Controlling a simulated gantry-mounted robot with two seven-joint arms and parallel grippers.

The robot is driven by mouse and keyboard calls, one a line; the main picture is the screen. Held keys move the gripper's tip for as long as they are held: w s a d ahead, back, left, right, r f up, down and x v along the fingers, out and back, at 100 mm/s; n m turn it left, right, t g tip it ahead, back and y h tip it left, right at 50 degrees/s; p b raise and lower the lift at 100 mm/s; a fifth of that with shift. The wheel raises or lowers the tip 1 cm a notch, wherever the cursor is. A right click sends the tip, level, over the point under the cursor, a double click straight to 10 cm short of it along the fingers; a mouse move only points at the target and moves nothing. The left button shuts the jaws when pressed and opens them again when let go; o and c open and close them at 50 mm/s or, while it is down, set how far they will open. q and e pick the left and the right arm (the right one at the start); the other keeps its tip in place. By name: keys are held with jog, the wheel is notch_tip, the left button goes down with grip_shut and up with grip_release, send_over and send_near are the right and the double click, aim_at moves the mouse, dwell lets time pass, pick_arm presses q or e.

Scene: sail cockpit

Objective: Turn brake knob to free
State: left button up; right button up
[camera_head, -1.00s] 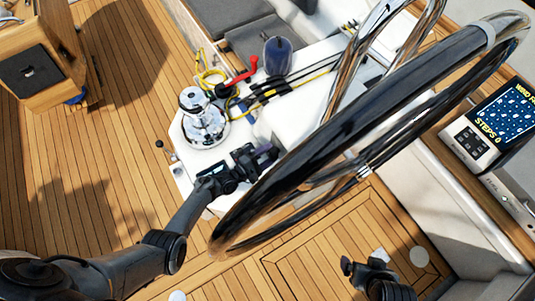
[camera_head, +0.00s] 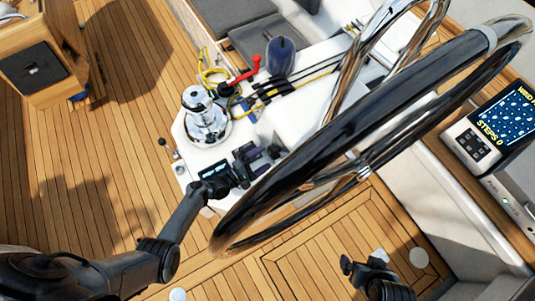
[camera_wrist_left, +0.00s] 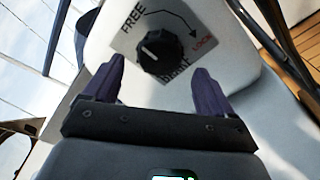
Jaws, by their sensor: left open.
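The brake knob (camera_wrist_left: 160,52) is black and round with a white pointer mark on its left side. It sits on a grey label plate (camera_wrist_left: 192,20) reading FREE at upper left and LOCK in red at right, joined by a curved arrow. My left gripper (camera_wrist_left: 159,65) is open, its two dark fingers on either side of the knob's lower part in the picture, with gaps showing; I cannot tell the depth between them. In the head view my left gripper (camera_head: 262,158) is beside the steering wheel rim, and the knob is hidden. My right gripper (camera_head: 362,265) is low, away from the knob.
The large steering wheel (camera_head: 350,105) crosses the view close to my left gripper. A chrome winch (camera_head: 205,115), a red-handled lever (camera_head: 246,72) and ropes (camera_head: 213,77) lie beyond it. A display (camera_head: 505,110) is at right. Open teak deck (camera_head: 110,150) lies at left.

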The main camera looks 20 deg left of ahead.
pick_arm(q)
jog(key=v, duration=0.7)
jog(key=shift+p, duration=0.3)
